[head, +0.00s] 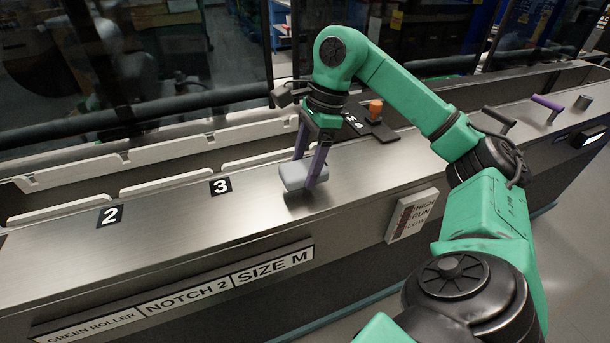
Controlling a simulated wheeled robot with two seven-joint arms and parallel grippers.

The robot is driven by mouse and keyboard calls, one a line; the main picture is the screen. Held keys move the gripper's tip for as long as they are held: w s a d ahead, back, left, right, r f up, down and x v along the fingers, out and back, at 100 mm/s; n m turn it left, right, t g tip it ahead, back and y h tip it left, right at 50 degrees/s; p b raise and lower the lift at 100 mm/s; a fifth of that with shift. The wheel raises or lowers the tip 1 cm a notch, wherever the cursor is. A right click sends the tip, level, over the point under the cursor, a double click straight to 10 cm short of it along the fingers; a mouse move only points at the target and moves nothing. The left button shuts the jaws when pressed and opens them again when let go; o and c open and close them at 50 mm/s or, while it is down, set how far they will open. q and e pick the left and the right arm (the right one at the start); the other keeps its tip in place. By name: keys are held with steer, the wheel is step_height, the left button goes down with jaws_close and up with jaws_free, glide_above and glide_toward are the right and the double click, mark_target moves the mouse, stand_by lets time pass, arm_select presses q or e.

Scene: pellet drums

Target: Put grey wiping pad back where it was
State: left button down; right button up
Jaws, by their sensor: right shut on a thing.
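The grey wiping pad (293,177) is a small rounded light-grey block over the steel counter, right of the "3" label. My right gripper (308,180) reaches down from above with its purple fingers shut on the pad. A dark shadow lies just below the pad; I cannot tell whether the pad touches the counter or is slightly above it. My left gripper is not in view.
The steel counter (180,240) is bare in front, with labels "2" (110,215) and "3" (221,186). A dark panel with an orange knob (376,109) stands behind my gripper. Black (499,117) and purple (547,103) handles are at the right. White notched rails (140,155) run behind.

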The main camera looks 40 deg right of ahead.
steer(key=shift+s+f, duration=0.2)
steer(key=shift+f, duration=0.85)
steer(key=shift+s+f, duration=0.1)
steer(key=shift+f, duration=0.2)
steer(key=shift+w+f, duration=0.1)
steer(key=shift+w, duration=0.1)
steer(key=o, duration=1)
steer(key=shift+o, duration=1.2)
steer(key=shift+s, duration=0.1)
steer(key=p+v, duration=0.4)
steer(key=v, duration=0.7)
steer(key=shift+a+r, duration=0.1)
steer(key=shift+r, duration=0.15)
steer(key=shift+d+r+p, duration=0.25)
steer(key=shift+r+p, duration=0.15)
steer(key=shift+r, duration=0.1)
steer(key=shift+s+f, duration=0.1)
